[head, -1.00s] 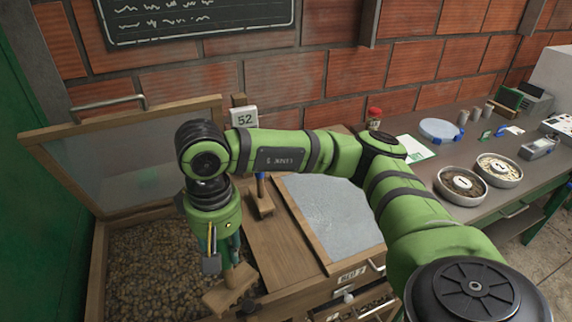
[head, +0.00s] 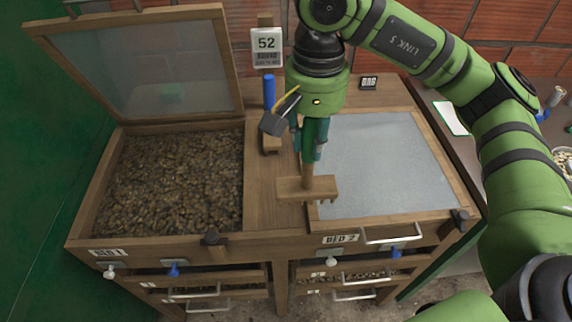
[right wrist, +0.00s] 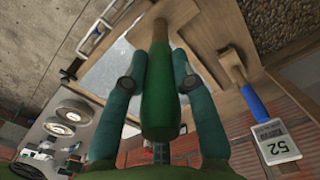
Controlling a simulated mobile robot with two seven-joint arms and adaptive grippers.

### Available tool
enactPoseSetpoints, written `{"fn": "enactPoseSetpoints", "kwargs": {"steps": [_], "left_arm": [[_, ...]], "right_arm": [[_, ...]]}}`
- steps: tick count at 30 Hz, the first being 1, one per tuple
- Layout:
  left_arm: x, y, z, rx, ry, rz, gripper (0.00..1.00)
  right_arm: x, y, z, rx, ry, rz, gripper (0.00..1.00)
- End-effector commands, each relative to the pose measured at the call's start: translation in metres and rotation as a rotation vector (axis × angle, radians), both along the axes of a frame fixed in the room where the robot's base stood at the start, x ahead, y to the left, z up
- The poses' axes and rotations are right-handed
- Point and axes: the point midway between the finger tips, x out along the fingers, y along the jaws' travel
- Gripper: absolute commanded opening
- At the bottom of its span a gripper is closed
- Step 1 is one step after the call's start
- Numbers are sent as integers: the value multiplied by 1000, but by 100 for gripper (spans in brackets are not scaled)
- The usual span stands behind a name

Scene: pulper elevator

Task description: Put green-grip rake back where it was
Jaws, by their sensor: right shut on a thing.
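My right gripper (head: 310,140) is shut on the green-grip rake and points down. In the right wrist view the two fingers close on the rake's green grip (right wrist: 159,95). The rake is upright, with its wooden head (head: 307,188) at the bottom, over the divider board and the left edge of bed 2's framed screen (head: 385,165). I cannot tell whether the head touches the wood. My left gripper is not in view.
Bed 1 (head: 170,180) is full of brown beans, its framed lid (head: 140,65) raised. A sign reading 52 (head: 266,45) stands behind the blue-grip rake. Drawers with metal handles (head: 357,278) line the front. A side bench (head: 540,110) is at the right.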

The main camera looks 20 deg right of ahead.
Motion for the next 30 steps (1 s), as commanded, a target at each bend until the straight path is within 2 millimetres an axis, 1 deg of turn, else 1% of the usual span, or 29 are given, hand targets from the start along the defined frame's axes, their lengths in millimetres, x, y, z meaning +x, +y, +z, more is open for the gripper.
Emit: {"fn": "enactPoseSetpoints", "kwargs": {"steps": [1,5,9,12,17,22,25,30], "left_arm": [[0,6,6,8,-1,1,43],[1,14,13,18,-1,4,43],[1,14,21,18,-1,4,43],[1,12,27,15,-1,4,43],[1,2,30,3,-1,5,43],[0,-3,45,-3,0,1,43],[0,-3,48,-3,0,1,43],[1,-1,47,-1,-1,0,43]], "right_arm": [[10,6,-5,3,7,1,0],[38,18,-23,4,8,1,0],[65,28,-40,2,7,1,0],[78,32,-47,2,4,0,0],[86,35,-57,-1,3,2,0],[85,35,-80,-1,6,2,0],[86,35,-91,0,2,3,0],[86,35,-95,-1,-2,3,0]]}}
